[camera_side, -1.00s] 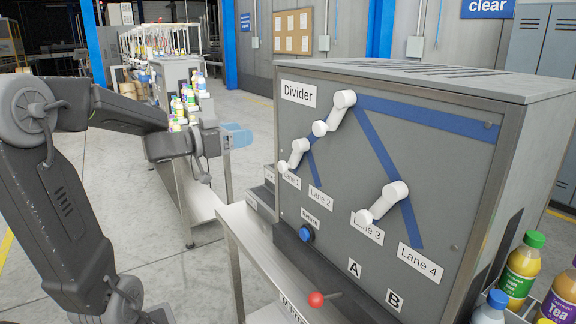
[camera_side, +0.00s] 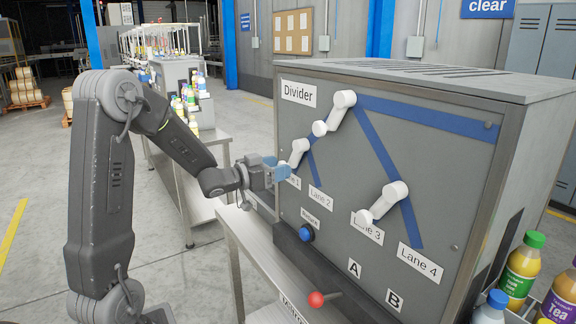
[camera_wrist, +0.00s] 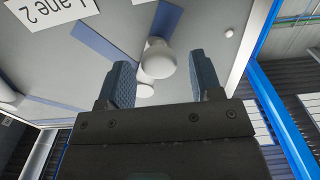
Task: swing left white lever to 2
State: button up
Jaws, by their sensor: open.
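The left white lever (camera_side: 297,152) sits on the grey Divider panel (camera_side: 340,235). It slants from its upper right knob down left toward the Lane 1 label, and its lower end is hidden behind my gripper in the side view. My gripper (camera_side: 282,167) is at this lower end, its blue fingers pointing at the panel. In the wrist view the lever (camera_wrist: 157,66) shows between the open fingers of my gripper (camera_wrist: 162,85). I cannot tell whether they touch it. The Lane 2 label (camera_side: 320,199) is right of the lever, at the end of a blue stripe.
The upper white lever (camera_side: 334,113) is above right, and another white lever (camera_side: 382,203) points at Lane 3. A blue button (camera_side: 306,232) and a red-knobbed handle (camera_side: 317,299) are below. Bottles (camera_side: 522,265) stand at the right.

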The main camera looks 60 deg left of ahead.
jog(key=shift+w, duration=1.85)
jog(key=shift+c, duration=0.3)
jog(key=shift+a, duration=0.1)
grip_shut()
